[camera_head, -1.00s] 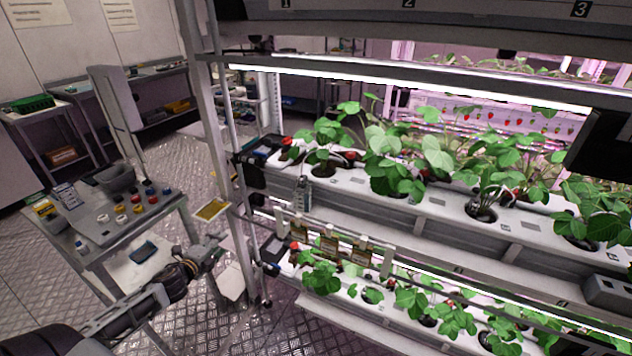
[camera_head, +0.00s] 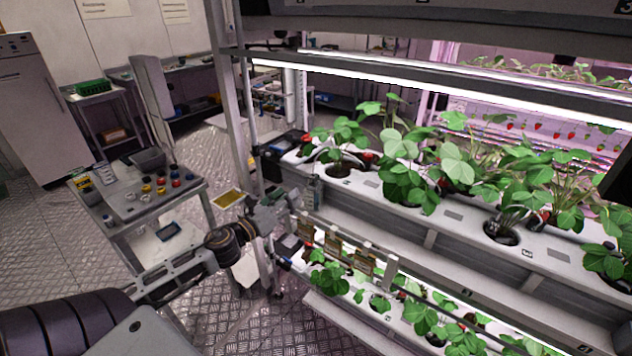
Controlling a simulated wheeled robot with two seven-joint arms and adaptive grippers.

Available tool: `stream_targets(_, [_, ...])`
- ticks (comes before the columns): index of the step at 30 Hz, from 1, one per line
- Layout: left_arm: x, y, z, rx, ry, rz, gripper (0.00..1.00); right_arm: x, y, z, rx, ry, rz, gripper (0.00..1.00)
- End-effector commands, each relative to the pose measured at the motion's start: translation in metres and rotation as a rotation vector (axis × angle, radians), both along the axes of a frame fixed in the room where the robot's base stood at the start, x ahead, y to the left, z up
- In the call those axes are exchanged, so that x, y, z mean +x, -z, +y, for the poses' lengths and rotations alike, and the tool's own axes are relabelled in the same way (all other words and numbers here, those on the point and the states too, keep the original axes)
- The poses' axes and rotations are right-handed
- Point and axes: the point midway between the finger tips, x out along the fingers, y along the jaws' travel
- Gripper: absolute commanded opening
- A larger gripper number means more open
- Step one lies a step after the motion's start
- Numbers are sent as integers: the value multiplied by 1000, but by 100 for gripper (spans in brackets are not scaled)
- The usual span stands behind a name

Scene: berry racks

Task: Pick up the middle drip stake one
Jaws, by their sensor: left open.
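Three small brownish pieces hang side by side on a pale rail at the front of the rack's lower tier. I take them for the drip stakes, but they are too small to make out well. The middle drip stake (camera_head: 335,247) hangs between the left one (camera_head: 307,226) and the right one (camera_head: 364,262). My left gripper (camera_head: 288,208) is open at the rack's left end, up and to the left of the middle stake and apart from it. Its fingers are small and partly lost against the rack. My right gripper is not in view.
The upper white trough (camera_head: 453,215) holds leafy strawberry plants. A rack post (camera_head: 232,110) rises behind my arm. A side table (camera_head: 142,206) with small coloured pots stands at left.

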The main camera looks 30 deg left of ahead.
Motion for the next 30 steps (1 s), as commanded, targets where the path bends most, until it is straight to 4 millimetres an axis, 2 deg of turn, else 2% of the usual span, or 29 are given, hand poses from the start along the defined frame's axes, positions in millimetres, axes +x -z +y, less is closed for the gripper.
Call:
stream_targets(6, [0,0,0,211,3,-18,48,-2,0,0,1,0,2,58])
stream_targets(12, [0,0,0,319,3,-26,48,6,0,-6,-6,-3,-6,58])
stream_targets(21, [0,0,0,338,3,-27,48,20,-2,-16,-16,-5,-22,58])
stream_targets(30, [4,0,-1,336,4,-29,48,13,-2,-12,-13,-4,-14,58])
